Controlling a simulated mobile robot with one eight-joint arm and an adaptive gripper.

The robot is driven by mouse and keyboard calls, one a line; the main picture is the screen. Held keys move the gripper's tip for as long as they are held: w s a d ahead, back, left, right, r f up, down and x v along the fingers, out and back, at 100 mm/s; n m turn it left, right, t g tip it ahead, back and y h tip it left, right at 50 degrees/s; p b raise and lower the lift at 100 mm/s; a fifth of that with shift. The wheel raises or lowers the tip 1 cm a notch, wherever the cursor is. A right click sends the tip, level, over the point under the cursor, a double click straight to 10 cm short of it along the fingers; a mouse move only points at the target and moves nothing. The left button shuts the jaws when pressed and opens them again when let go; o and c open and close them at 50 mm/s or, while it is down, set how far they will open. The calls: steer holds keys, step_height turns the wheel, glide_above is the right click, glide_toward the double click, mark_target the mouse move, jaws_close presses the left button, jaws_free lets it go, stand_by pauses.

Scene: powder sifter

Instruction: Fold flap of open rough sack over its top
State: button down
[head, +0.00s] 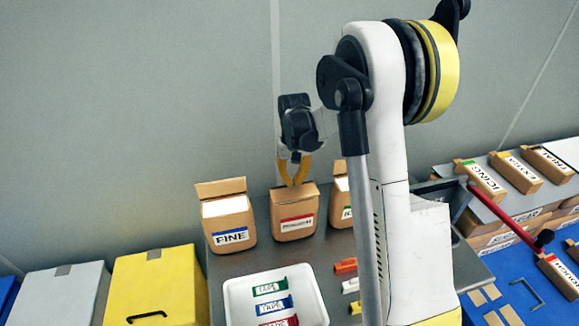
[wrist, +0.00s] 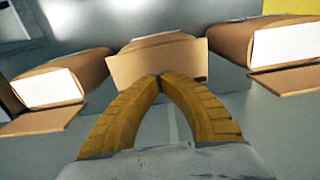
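The middle brown sack (head: 295,224) stands upright on the grey table and has a red-edged label, too small to read surely. Its brown flap (wrist: 158,62) covers the view of its top in the wrist view; no white opening shows. I cannot tell how far the flap is folded. My gripper (head: 294,183) is above this sack, pointing down. Its yellow fingertips (wrist: 162,76) meet at the flap's lower edge in the wrist view, touching or very close to it. No object shows between them.
The FINE sack (head: 229,217) stands left, its flap raised and white top showing. Another open sack (head: 341,205) stands right, partly behind my arm. A white tray (head: 234,318) with tape pieces lies in front. A yellow box (head: 153,280) stands left.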

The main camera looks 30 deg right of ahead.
mark_target(293, 190)
step_height(293, 190, up, 7)
steer(key=p, duration=0.3)
steer(key=shift+f, duration=0.15)
stand_by(0.3)
steer(key=s+a+r+n+t+b, duration=0.1)
steer(key=s+a+r+t+b, duration=0.3)
steer(key=s+a+b, duration=0.55)
steer(key=s+a+f+t+b, duration=0.1)
steer(key=s+f+b, duration=0.1)
steer(key=s, duration=0.5)
steer(key=s+a+f+n+t+b, duration=0.1)
steer(key=s+f+t+b, duration=0.1)
steer(key=s, duration=0.4)
steer(key=shift+s+a+f, duration=0.25)
steer(key=shift+s+f, duration=0.1)
steer(key=shift+f, duration=0.25)
stand_by(0.8)
